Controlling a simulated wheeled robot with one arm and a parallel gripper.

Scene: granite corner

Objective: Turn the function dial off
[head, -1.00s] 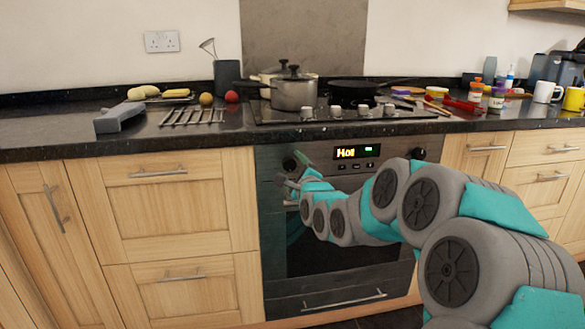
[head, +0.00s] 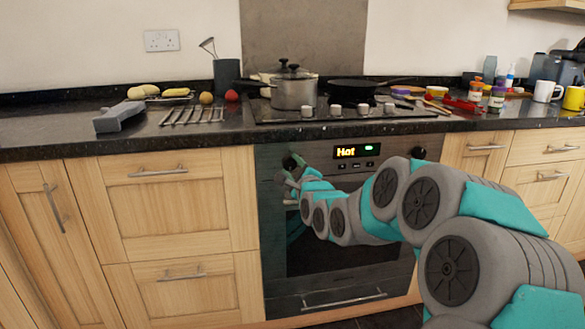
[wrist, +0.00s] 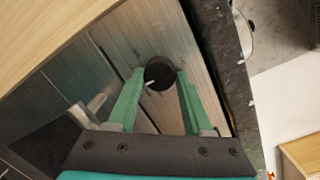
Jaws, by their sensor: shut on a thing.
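The oven front has two round dark dials beside a lit display (head: 357,152) that reads "Hot". The left dial (head: 289,162) is at my gripper (head: 291,170); which dial is the function dial is not labelled legibly. In the wrist view the dial (wrist: 159,76) sits between the two green fingertips of my gripper (wrist: 161,73), and they are shut on its sides. A small white mark shows near the dial's lower left edge.
The oven door handle lies under the dials, partly hidden by my arm. Above is the dark worktop edge (head: 200,147) and a hob with a steel pot (head: 294,92) and a black pan (head: 355,91). Wooden drawers (head: 165,205) stand left of the oven.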

